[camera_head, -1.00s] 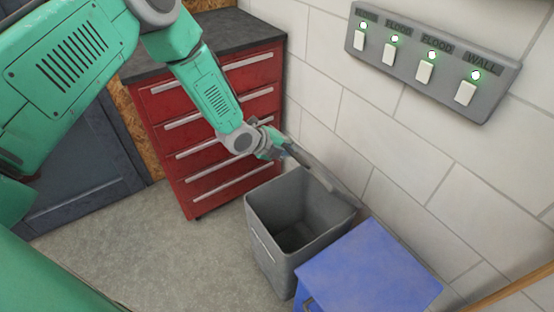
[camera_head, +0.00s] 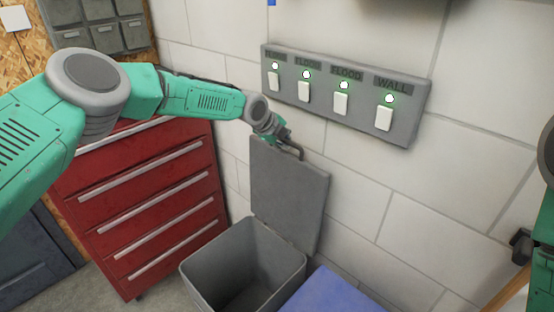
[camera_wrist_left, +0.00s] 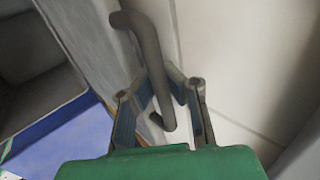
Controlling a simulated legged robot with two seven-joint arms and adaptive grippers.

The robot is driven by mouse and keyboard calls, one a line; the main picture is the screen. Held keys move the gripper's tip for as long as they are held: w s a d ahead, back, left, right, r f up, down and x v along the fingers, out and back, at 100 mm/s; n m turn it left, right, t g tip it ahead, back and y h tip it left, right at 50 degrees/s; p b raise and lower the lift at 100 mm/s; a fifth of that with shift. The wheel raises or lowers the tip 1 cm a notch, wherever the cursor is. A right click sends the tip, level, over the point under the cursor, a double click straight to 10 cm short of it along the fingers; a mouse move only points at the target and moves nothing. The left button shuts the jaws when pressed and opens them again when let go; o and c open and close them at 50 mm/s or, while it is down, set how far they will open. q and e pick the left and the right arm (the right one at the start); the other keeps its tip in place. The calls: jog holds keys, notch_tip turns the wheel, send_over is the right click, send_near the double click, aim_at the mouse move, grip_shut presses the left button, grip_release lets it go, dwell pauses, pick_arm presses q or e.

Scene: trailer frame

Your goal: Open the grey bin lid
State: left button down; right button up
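The grey bin (camera_head: 205,278) stands on the floor with its mouth uncovered. Its lid (camera_head: 285,195) stands nearly upright at the bin's back, by the wall. My left gripper (camera_head: 287,140) is at the lid's top edge. In the left wrist view the bent bar handle (camera_wrist_left: 150,55) runs between the fingertips of my left gripper (camera_wrist_left: 159,78), which close in on it from both sides. My right arm shows at the right edge of the head view, with a dark part (camera_head: 522,246) that looks like its gripper; its fingers are unclear.
A red drawer cabinet (camera_head: 150,200) stands left of the bin. A blue box top (camera_head: 335,293) is at the bin's right. A grey switch panel (camera_head: 345,95) with lit green lamps is on the white block wall, just above the left gripper.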

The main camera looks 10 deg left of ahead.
pick_arm(q)
jog(key=shift+w+d+b, duration=0.55)
jog(key=shift+w, duration=0.35)
pick_arm(e)
jog(key=shift+w+f, duration=0.35)
jog(key=shift+f, duration=0.4)
pick_arm(q)
jog(key=shift+d, duration=0.1)
pick_arm(e)
jog(key=shift+d, duration=0.1)
pick_arm(q)
jog(key=c, duration=1.6)
grip_release()
jog(key=shift+o, duration=0.2)
pick_arm(e)
jog(key=shift+d, duration=0.1)
jog(key=shift+s, duration=0.15)
pick_arm(q)
jog(key=v, duration=1.2)
